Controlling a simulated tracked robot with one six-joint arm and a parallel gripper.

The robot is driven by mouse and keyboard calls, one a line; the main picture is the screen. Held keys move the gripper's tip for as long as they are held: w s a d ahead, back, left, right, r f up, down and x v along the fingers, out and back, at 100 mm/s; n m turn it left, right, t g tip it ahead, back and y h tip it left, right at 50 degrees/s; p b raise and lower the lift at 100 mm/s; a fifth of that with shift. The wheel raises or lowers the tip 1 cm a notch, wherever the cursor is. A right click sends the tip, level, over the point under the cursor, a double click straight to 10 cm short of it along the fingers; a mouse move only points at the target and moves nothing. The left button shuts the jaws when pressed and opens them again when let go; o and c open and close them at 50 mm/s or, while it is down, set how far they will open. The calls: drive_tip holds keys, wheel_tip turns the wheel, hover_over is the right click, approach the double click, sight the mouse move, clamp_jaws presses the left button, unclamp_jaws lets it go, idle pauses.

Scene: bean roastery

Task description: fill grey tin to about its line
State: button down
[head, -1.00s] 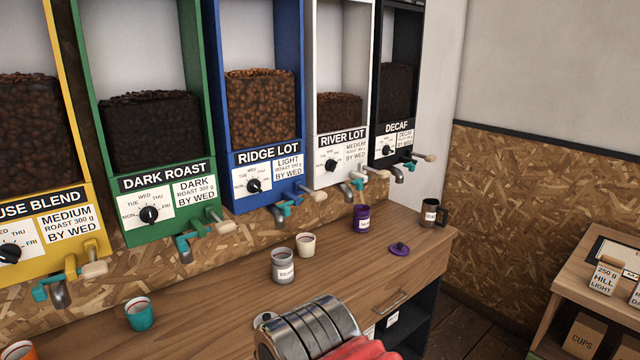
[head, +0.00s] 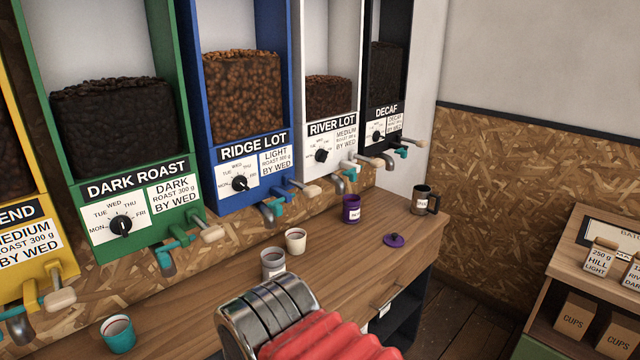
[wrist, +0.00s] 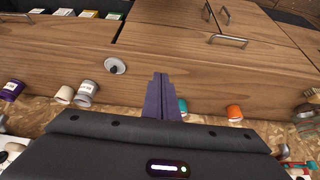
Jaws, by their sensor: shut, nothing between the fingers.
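The grey tin (head: 273,258) stands upright on the counter in front of the blue RIDGE LOT dispenser (head: 253,147), its lower part hidden behind my arm. It also shows with its label in the wrist view (wrist: 87,91). A round grey lid with a dark knob (wrist: 115,66) lies on the counter near it in that view. The tin's fill line and inside level cannot be made out. My gripper (wrist: 160,80) is shut and empty over the counter, between the grey tin and a teal cup (wrist: 183,105). Its fingers are not visible in the head view.
A cream cup (head: 296,241), a purple tin (head: 351,209), a purple lid (head: 394,240) and a dark mug (head: 424,200) stand or lie along the counter (head: 345,265). An orange cup (wrist: 234,112) stands beyond the teal one. Dispenser taps overhang the counter's back.

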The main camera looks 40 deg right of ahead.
drive_tip(key=w+d+r+t+y, duration=0.2)
drive_tip(key=w+d+r, duration=0.2)
drive_tip(key=w+d, duration=0.3)
drive_tip(key=w+d+r+t+y, duration=0.15)
drive_tip(key=w+d+r, duration=0.3)
drive_tip(key=d, duration=0.45)
drive_tip(key=d+r+t+h, duration=0.1)
drive_tip(key=d+r+t, duration=0.2)
drive_tip(key=d, duration=0.7)
drive_tip(key=d+r+t+h, duration=0.2)
drive_tip(key=d+r, duration=0.5)
drive_tip(key=d, duration=0.4)
drive_tip(key=shift+w+t, duration=0.45)
drive_tip(key=shift+t, duration=0.1)
drive_tip(key=shift+w+d+f, duration=0.1)
